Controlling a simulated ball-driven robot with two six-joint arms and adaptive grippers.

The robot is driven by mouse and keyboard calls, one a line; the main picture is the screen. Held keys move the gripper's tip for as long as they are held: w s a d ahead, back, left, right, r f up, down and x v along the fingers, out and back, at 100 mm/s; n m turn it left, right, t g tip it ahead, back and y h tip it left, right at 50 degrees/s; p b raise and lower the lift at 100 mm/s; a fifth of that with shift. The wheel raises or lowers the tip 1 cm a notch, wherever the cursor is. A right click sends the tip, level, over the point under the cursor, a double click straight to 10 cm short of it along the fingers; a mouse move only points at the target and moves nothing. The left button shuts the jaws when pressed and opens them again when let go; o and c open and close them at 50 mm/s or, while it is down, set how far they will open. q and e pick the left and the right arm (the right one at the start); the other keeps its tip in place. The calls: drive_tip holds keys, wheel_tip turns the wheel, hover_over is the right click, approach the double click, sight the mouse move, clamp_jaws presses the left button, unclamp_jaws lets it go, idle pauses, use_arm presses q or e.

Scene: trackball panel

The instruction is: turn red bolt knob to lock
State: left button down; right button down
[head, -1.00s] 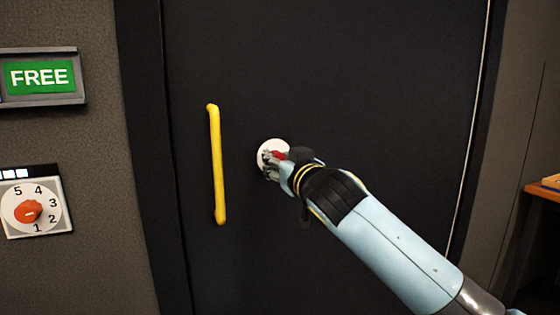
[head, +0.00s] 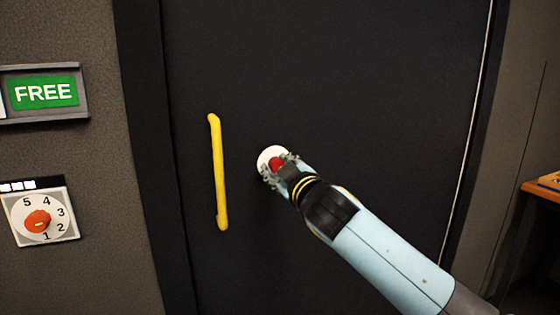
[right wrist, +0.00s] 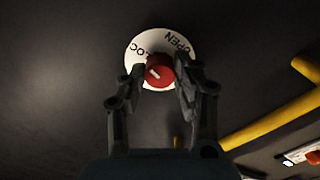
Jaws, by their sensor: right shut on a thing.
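The red bolt knob (head: 276,162) sits on a round white plate (head: 267,155) on the dark door. In the right wrist view the knob (right wrist: 159,72) carries a white mark that points up and left, on the side of the letters "LOC". The word "OPEN" is at the plate's upper right; the end of the other word is hidden. My right gripper (head: 279,169) is shut on the knob, one finger on each side, as the right wrist view (right wrist: 160,82) also shows. My left gripper is not in view.
A yellow handle (head: 218,175) stands upright on the door, left of the knob. A green "FREE" sign (head: 43,92) and a numbered orange dial (head: 38,221) are on the wall at left. A wooden table (head: 542,192) is at the right edge.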

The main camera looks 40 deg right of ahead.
drive_tip(key=shift+n+p, duration=0.45)
drive_tip(key=shift+n, duration=0.65)
drive_tip(key=c, duration=1)
unclamp_jaws()
drive_tip(key=v, duration=1.2)
drive_tip(key=shift+f, duration=0.15)
